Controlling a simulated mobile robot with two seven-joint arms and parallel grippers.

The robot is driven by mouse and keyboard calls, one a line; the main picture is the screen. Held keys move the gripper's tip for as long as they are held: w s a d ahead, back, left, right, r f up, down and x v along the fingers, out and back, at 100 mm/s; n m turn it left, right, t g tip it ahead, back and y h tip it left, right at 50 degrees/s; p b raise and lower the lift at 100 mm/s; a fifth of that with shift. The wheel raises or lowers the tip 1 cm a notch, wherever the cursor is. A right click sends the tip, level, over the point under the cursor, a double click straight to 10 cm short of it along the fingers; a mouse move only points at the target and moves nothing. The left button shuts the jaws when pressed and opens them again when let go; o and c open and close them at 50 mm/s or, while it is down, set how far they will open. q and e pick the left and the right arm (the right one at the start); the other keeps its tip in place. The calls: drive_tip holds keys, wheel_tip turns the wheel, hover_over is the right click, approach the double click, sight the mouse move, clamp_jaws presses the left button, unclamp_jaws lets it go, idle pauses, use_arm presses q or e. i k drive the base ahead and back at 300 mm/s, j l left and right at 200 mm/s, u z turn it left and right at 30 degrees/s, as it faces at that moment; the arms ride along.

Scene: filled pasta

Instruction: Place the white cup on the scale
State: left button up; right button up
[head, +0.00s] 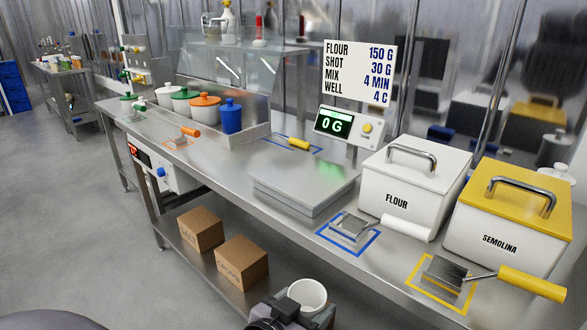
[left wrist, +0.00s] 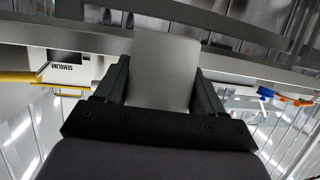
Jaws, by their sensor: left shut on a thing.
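The white cup (head: 308,292) is at the bottom of the head view, its open rim facing up. My left gripper (head: 302,310) is shut on it, in front of the table's near edge. In the left wrist view the pale cup wall (left wrist: 166,75) sits between the two dark fingers. The scale has a flat grey steel platform (head: 300,188) on the table, bare on top, and a display (head: 337,123) behind it reading 0 G. The cup is apart from the platform, nearer to me. My right gripper is not in view.
A flour bin (head: 408,185) and a yellow-lidded semolina bin (head: 510,220) stand right of the scale. Scoops lie on a blue-marked (head: 350,240) and a yellow-marked spot (head: 440,287). Lidded pots (head: 204,106) stand left. Cardboard boxes (head: 242,263) are on the lower shelf.

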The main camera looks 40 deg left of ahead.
sight(306, 174)
drive_tip(key=i+j, duration=0.1)
drive_tip(key=j, duration=0.35)
drive_tip(key=i+j, duration=0.1)
drive_tip(key=j, duration=0.35)
drive_tip(key=j+u, duration=0.1)
drive_tip(key=j, duration=0.35)
drive_tip(key=i, duration=0.05)
